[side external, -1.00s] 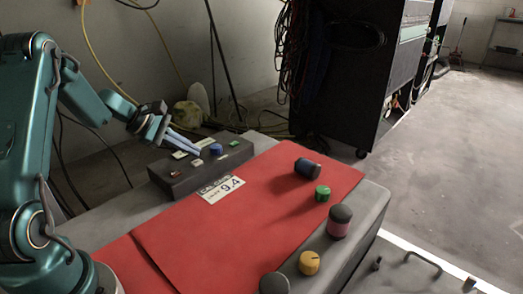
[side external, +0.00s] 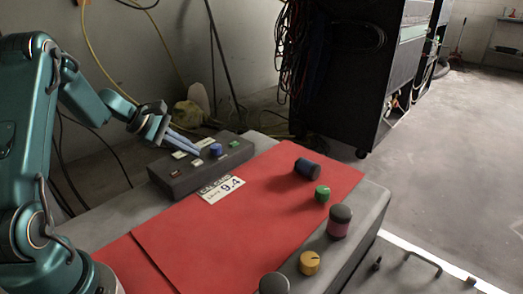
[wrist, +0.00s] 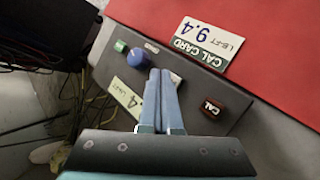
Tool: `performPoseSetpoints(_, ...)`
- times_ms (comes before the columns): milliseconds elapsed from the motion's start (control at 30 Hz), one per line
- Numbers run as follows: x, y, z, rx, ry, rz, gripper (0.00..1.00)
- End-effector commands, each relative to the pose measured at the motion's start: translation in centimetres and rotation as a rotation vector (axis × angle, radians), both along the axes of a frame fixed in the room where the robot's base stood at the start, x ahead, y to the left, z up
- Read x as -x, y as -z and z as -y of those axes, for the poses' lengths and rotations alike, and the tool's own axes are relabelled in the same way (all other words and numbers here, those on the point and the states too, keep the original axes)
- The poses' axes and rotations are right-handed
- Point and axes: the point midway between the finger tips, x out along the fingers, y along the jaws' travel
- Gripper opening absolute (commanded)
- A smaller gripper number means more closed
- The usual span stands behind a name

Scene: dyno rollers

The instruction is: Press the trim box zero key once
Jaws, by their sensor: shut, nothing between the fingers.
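The trim box (side external: 210,171) is a dark grey box at the back left of the bench, with keys, a blue knob (side external: 216,149) and pale labels on top. My gripper (side external: 198,153) is shut and empty, its blue fingers angled down with the tips over the middle of the box top, left of the knob. In the wrist view the fingertips (wrist: 160,73) are beside a small pale patch (wrist: 176,78), partly hidden by them. I cannot read it or tell whether the tips touch it.
A green key (side external: 234,144) is right of the knob. A white cal card (side external: 221,189) reading 9.4 lies on the red mat (side external: 245,225) in front.

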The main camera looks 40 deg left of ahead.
Motion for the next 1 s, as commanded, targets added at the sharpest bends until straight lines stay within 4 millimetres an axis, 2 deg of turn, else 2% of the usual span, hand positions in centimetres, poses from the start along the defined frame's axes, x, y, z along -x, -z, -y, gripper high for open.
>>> performPoseSetpoints(1000, 0.0, 0.98, 0.01, 0.0, 0.0, 0.0, 0.0)
